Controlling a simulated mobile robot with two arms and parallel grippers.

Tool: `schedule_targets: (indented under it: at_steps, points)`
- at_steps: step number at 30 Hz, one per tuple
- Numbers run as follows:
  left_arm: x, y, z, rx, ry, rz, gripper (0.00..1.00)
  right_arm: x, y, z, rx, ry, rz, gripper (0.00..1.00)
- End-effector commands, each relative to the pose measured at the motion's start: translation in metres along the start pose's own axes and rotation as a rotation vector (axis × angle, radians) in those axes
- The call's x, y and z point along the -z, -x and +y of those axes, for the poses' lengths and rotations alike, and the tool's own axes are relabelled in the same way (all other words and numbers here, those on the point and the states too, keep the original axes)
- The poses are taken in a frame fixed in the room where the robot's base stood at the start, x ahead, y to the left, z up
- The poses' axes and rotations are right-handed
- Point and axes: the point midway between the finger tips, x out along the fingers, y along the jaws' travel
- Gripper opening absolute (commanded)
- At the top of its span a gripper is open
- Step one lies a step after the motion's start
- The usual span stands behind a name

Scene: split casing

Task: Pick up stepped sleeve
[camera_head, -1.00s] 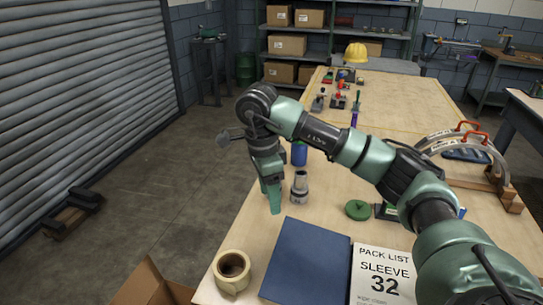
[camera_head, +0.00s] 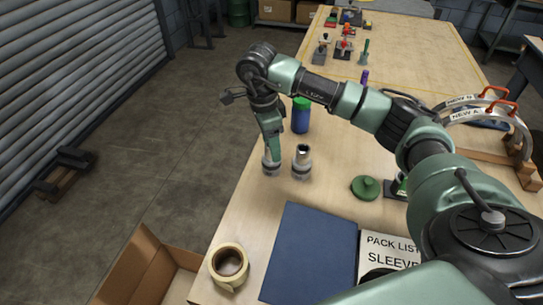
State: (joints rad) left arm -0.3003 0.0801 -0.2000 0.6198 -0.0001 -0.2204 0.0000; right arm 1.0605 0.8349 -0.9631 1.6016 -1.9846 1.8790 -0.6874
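A grey metal stepped sleeve (camera_head: 302,163) stands upright on the table, narrower at its top than at its base. A second grey cylindrical piece (camera_head: 271,168) stands just left of it, with its upper part hidden by my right gripper. My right gripper (camera_head: 271,153) points down, its green fingertips at the top of this second piece. The fingers overlap from this side, so I cannot tell whether they are closed on it. My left gripper is not in view.
A blue bottle (camera_head: 300,120) with a green top stands behind the sleeve. A green knobbed disc (camera_head: 366,187) lies to the right. Nearer are a blue mat (camera_head: 310,252), a pack list sheet (camera_head: 388,248) and a tape roll (camera_head: 228,265). A cardboard box (camera_head: 148,268) stands beyond the table's left edge.

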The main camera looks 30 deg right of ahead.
Motion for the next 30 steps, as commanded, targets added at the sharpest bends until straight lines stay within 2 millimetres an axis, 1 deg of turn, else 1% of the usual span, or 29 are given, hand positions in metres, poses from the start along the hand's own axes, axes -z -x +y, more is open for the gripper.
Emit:
schedule_targets:
  at_steps: [1,4,11,12,14,15,17,18,30]
  points:
    - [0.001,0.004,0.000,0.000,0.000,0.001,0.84,0.000,-0.005,0.001,-0.004,0.001,0.000,0.58]
    - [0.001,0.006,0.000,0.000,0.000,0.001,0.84,0.000,-0.015,0.001,-0.001,0.002,0.000,0.58]
    - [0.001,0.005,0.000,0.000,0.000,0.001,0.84,0.000,-0.018,0.000,0.001,0.002,-0.001,0.58]
    - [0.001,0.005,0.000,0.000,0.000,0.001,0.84,0.000,-0.018,0.000,0.001,0.002,-0.001,0.56]
    - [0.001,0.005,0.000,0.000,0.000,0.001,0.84,0.000,-0.018,0.000,0.001,0.002,-0.001,0.39]
    - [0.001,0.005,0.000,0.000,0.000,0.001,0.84,0.000,-0.018,0.000,0.001,0.002,-0.001,0.28]
    - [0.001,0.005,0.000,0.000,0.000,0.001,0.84,0.000,-0.017,0.000,0.001,0.002,-0.001,0.11]
    - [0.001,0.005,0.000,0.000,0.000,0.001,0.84,0.000,-0.017,0.000,0.001,0.001,-0.001,0.00]
    - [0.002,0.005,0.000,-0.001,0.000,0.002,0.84,0.000,-0.017,0.000,0.001,0.001,-0.001,0.00]
